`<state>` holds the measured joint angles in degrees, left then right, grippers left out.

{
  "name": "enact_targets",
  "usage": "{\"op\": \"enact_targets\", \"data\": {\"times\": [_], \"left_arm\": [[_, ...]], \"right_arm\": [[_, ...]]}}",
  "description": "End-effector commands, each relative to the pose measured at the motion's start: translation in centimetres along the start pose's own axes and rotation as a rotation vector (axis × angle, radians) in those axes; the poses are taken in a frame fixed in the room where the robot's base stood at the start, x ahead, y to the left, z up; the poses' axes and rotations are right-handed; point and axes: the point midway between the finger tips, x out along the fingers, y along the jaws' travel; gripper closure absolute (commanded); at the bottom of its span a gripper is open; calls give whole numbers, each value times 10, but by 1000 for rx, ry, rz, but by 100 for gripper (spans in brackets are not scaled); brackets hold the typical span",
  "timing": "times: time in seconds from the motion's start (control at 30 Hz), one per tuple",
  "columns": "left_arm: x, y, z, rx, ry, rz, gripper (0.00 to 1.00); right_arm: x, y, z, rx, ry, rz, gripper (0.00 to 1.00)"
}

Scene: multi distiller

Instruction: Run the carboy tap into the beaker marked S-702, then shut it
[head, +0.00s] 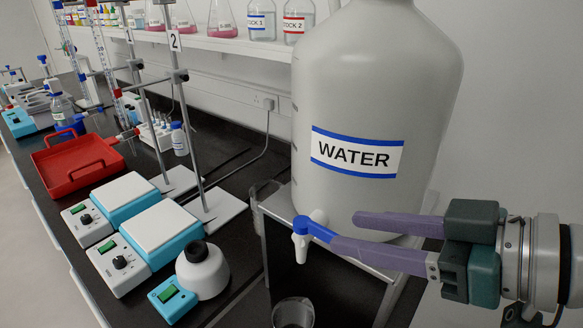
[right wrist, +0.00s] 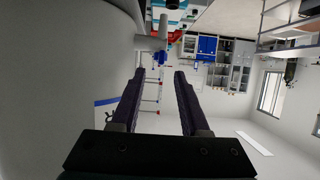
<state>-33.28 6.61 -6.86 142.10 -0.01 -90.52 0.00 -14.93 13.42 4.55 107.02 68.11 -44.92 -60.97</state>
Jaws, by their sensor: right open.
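The white carboy (head: 385,90) labelled WATER stands on a raised grey stand at the right of the head view. Its white tap (head: 300,245) with a blue handle (head: 316,230) sticks out low on its left side. My right gripper (head: 343,231) is open, its purple fingers pointing at the tap. The lower fingertip overlaps the blue handle; I cannot tell whether they touch. In the right wrist view the blue handle (right wrist: 162,58) shows just beyond the open fingers (right wrist: 160,74). A clear beaker (head: 293,314) stands below the tap, cut by the bottom edge; no marking is readable. My left gripper is out of view.
The carboy stand (head: 275,207) has legs around the space below the tap. Another glass vessel (head: 263,192) is partly hidden behind it. Left are a white heating mantle (head: 203,270), two hotplates (head: 160,230), clamp stands and a red tray (head: 78,165).

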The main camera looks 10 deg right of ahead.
Motion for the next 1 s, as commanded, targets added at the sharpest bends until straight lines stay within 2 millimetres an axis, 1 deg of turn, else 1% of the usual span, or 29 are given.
{"op": "enact_targets", "data": {"times": [0.03,0.1,0.2,0.3,0.47,0.67,0.77,1.0], "left_arm": [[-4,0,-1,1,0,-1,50],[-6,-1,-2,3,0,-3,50],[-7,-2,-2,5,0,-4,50],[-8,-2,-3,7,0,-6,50],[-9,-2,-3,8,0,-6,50],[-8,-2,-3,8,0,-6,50],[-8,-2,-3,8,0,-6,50],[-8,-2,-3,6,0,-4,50]], "right_arm": [[9,0,-3,4,4,0,55],[21,0,-3,3,3,1,55],[35,0,-1,2,1,0,55],[44,0,-1,2,0,-1,55],[50,0,0,0,-1,-1,55],[50,0,0,0,-1,-1,55],[50,0,0,0,-2,-1,64],[50,0,0,0,-2,-1,91]]}}
